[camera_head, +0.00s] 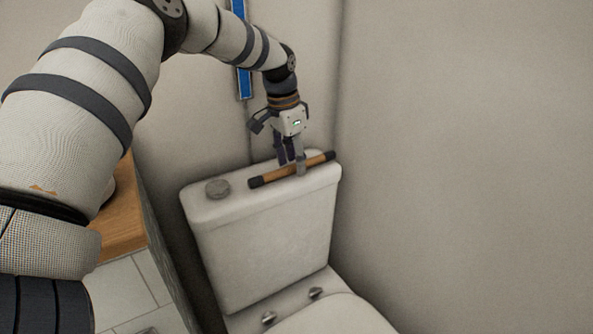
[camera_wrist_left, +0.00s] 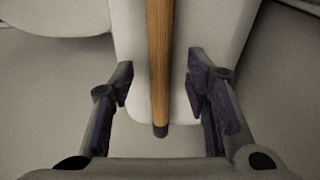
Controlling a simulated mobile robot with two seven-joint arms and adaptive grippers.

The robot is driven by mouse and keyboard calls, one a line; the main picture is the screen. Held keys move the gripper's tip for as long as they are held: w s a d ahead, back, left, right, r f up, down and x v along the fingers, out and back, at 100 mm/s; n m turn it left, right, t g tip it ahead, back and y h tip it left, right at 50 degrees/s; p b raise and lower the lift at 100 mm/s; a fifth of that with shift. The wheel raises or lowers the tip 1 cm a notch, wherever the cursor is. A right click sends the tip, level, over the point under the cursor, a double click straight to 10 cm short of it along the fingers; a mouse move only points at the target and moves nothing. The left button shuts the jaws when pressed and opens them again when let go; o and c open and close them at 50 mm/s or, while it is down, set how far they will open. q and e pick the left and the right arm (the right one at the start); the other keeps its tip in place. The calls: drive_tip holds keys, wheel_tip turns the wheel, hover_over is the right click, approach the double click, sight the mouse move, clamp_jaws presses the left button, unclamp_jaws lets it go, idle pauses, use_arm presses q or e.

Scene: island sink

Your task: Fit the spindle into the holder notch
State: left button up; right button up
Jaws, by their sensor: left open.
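The spindle is a wooden rod (camera_head: 279,174) with dark ends, lying on top of the toilet tank. My left gripper (camera_head: 291,163) points down over the middle of the spindle, its fingers reaching about rod height. In the left wrist view the spindle (camera_wrist_left: 160,55) runs upright in the picture, between the two open fingers (camera_wrist_left: 160,86). A gap shows on each side, so neither finger grips it. The spindle's dark near end shows there; its far end is out of that view. I cannot make out a holder notch in either view. My right gripper is not in view.
The white toilet tank (camera_head: 268,252) stands against the wall, with a round button (camera_head: 217,188) on its lid left of the spindle. A blue strip (camera_head: 243,72) is on the wall behind my left arm. A wooden counter (camera_head: 122,222) is at the left.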

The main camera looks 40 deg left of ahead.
use_arm(q)
drive_tip(key=shift+w+f, duration=0.1)
drive_tip(key=shift+f, duration=0.35)
clamp_jaws()
drive_tip(key=shift+r, duration=0.15)
